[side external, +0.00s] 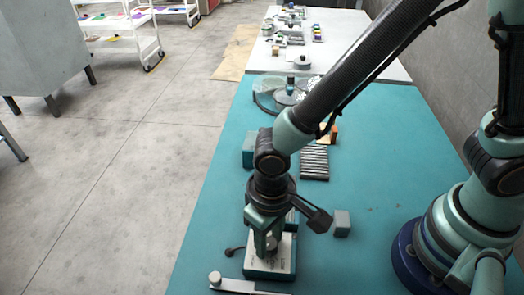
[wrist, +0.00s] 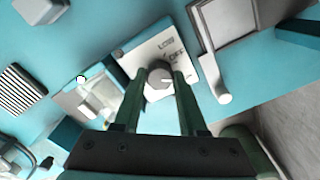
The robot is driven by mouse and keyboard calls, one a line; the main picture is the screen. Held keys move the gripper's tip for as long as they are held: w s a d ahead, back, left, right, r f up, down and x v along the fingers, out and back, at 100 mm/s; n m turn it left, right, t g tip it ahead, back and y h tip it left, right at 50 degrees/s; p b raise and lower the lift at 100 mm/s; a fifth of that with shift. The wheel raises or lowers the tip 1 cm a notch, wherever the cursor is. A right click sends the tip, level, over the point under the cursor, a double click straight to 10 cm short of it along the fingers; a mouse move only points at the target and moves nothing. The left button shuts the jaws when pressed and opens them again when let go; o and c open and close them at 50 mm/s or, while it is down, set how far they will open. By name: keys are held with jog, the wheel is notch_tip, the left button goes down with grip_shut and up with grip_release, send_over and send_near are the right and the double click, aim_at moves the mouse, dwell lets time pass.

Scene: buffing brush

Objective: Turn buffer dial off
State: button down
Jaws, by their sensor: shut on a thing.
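The buffer dial (wrist: 158,78) is a round grey knob on the white face of a teal-sided control box (wrist: 153,42). The words LOW and OFF are printed beside it in the wrist view. My gripper (wrist: 160,80) is shut on the dial, with one finger on each side of it. In the side view my gripper (side external: 265,238) points down over the control box (side external: 283,256), and its fingers partly hide the knob. A light mark shows on the knob, but I cannot tell exactly which label it faces.
A grey block (side external: 342,223) stands right of the control box. A flat piece with a round post (side external: 240,286) lies in front. A black ribbed block (side external: 314,163) and a teal box (side external: 248,150) stand behind. The teal table (side external: 370,170) is bare toward my base.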

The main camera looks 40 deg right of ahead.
aim_at(269, 243)
jog(key=n, duration=0.6)
jog(key=shift+n, duration=0.4)
dwell(0.4)
jog(key=shift+c, duration=2.2)
grip_release()
notch_tip(269, 243, up, 12)
jog(key=shift+r, duration=0.1)
